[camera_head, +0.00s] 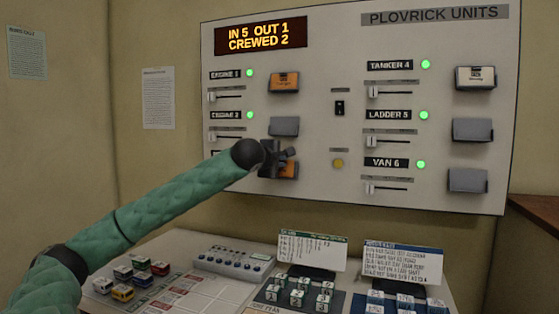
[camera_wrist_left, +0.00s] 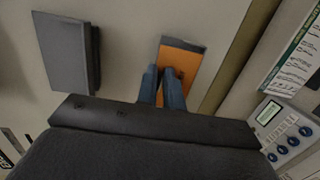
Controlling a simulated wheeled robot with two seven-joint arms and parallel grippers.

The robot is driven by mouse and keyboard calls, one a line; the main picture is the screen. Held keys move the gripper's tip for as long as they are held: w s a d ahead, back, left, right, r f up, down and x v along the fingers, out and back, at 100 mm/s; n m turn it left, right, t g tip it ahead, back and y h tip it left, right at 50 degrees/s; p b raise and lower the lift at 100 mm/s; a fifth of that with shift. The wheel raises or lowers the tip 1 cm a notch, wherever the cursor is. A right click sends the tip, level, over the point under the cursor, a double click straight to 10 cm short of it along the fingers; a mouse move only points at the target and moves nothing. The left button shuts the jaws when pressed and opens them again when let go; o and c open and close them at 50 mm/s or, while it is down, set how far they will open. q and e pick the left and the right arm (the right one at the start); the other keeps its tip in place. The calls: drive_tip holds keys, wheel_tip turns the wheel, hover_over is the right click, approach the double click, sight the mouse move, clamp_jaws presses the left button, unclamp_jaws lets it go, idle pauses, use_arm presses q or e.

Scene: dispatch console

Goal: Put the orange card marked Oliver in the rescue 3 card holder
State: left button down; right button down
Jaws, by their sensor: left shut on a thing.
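My left gripper (camera_head: 283,162) is at the left half of the wall panel, below the empty grey holder of Engine 2 (camera_head: 284,126). It is shut on an orange card (camera_head: 290,170), which also shows between and beyond the fingertips (camera_wrist_left: 163,88) in the left wrist view (camera_wrist_left: 186,55). The name on the card cannot be read. The card is at the place of the third holder in the left column; that holder and its rescue 3 label are hidden by my gripper and arm. I cannot tell whether the card is seated. My right gripper is not in view.
Another orange card (camera_head: 284,80) is in the Engine 1 holder. A white card (camera_head: 475,75) is at Tanker 4; the Ladder 5 (camera_head: 472,130) and Van 6 (camera_head: 468,180) holders look empty. Below, a desk holds toy vehicles (camera_head: 135,277), a button box (camera_head: 232,262) and upright lists (camera_head: 312,250).

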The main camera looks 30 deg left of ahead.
use_arm(q)
drive_tip(key=shift+w+a+f+p, duration=0.15)
drive_tip(key=shift+w+p, duration=0.25)
drive_tip(key=shift+w, duration=0.25)
drive_tip(key=shift+w+f+b, duration=0.15)
drive_tip(key=shift+w+b, duration=0.1)
drive_tip(key=shift+b, duration=0.1)
drive_tip(key=shift+w+a+f, duration=0.1)
drive_tip(key=shift+w, duration=0.15)
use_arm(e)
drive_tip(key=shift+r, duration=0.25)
use_arm(q)
drive_tip(key=c, duration=1.5)
unclamp_jaws()
drive_tip(key=shift+o, duration=0.2)
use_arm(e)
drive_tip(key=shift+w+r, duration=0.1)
